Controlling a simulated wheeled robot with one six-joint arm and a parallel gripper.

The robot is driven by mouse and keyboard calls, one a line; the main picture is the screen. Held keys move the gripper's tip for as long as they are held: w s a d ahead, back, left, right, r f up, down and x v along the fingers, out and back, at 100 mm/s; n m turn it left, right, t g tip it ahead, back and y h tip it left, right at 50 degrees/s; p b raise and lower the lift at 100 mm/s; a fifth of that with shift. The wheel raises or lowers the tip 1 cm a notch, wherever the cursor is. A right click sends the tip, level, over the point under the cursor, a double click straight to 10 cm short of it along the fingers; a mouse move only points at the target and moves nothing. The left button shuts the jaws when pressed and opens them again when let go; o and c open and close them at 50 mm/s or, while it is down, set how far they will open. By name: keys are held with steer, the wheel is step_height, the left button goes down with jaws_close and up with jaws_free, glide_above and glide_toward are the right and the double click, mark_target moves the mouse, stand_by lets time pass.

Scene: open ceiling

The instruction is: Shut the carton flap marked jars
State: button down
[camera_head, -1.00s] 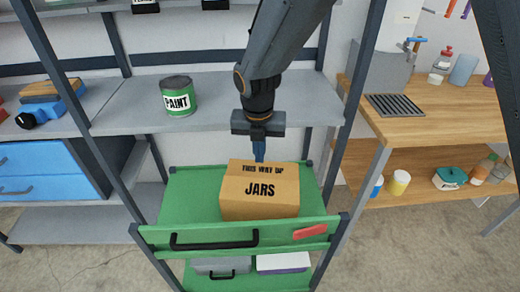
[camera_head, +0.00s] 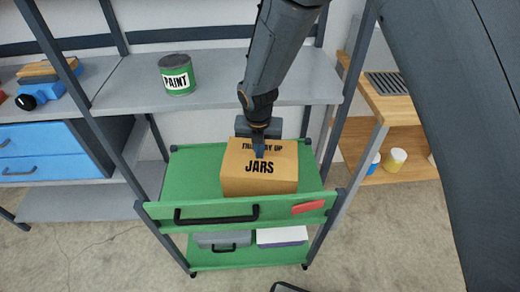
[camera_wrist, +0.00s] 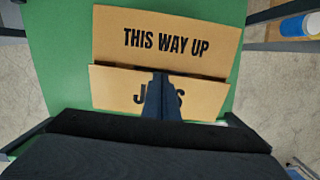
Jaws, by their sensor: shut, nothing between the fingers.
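The brown carton (camera_head: 259,186) stands on the green top of a cart. Its flap marked jars (camera_head: 235,166) is on the near side, beside the flap marked THIS WAY UP (camera_head: 243,150). Both look nearly flat. In the wrist view, the jars flap (camera_wrist: 112,90) and the THIS WAY UP flap (camera_wrist: 125,30) have a thin dark gap between them. My gripper (camera_head: 259,154) is shut and empty over the carton's top. In the wrist view, its fingertips (camera_wrist: 160,76) reach the gap and hide part of the jars lettering. I cannot tell whether they touch the flap.
The green cart (camera_head: 185,180) has a black handle (camera_head: 216,216) and a red patch (camera_head: 307,207) in front. A grey shelf (camera_head: 130,95) with a paint can (camera_head: 177,75) stands behind. Cart posts flank the carton. Free tray room lies left of it.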

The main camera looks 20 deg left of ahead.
steer(key=shift+w+a+f, duration=0.1)
steer(key=shift+w+f, duration=0.15)
steer(key=shift+f, duration=0.15)
steer(key=shift+r, duration=0.2)
steer(key=shift+r+p, duration=0.65)
steer(key=shift+r, duration=0.05)
steer(key=shift+r, duration=0.1)
